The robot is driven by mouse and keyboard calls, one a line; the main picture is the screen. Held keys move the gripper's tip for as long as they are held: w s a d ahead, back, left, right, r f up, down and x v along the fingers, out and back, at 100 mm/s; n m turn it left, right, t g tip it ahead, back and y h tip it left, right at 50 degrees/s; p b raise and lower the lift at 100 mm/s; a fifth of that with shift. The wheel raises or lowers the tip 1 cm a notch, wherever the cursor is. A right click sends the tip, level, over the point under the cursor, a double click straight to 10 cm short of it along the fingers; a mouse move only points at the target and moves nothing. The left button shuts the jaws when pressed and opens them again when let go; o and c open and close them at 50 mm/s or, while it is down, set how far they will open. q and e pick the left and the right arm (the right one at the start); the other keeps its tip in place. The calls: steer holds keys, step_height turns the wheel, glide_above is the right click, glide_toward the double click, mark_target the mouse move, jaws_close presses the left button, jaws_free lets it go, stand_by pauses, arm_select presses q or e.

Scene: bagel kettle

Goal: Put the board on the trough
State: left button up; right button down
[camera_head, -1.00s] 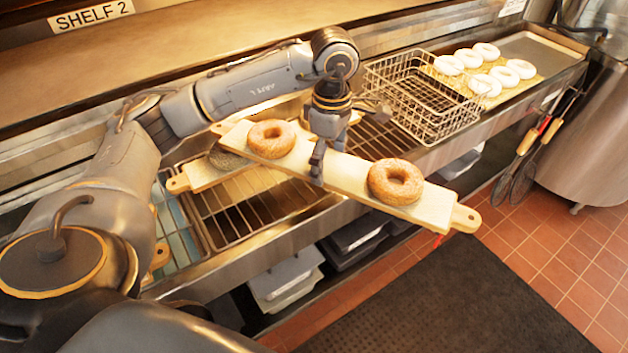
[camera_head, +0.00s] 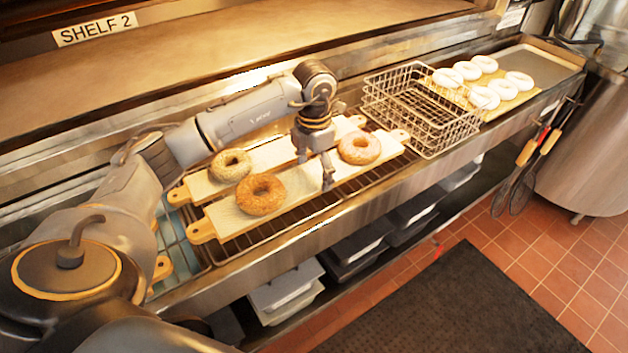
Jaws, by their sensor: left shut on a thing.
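A long wooden board (camera_head: 291,203) with two brown bagels, one near its left end (camera_head: 260,194) and one near its right end (camera_head: 359,148), lies along or just over the wire rack of the metal trough (camera_head: 262,262). I cannot tell whether it touches the rack. My left gripper (camera_head: 327,176) is shut on the board between the bagels. A second board (camera_head: 203,185) lies behind it, parallel, with a seeded bagel (camera_head: 231,165) near its left end. My right gripper is not in view.
A wire basket (camera_head: 422,110) stands right of the boards. Beyond it are several white rings (camera_head: 485,97) on a mat and an empty grey tray area (camera_head: 545,64). Skimmers (camera_head: 527,170) hang at the right. Tubs (camera_head: 285,287) sit below the trough.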

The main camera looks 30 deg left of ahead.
mark_target(315, 175)
arm_select(q)
step_height(315, 175, down, 3)
steer(key=shift+f+p, duration=0.2)
steer(key=shift+p, duration=0.25)
steer(key=shift+f, duration=0.2)
steer(key=o, duration=1.4)
steer(key=shift+f, duration=0.15)
steer(key=shift+r, duration=0.45)
step_height(315, 175, up, 11)
steer(key=b, duration=0.2)
steer(key=shift+r+b, duration=0.2)
steer(key=shift+b, duration=0.2)
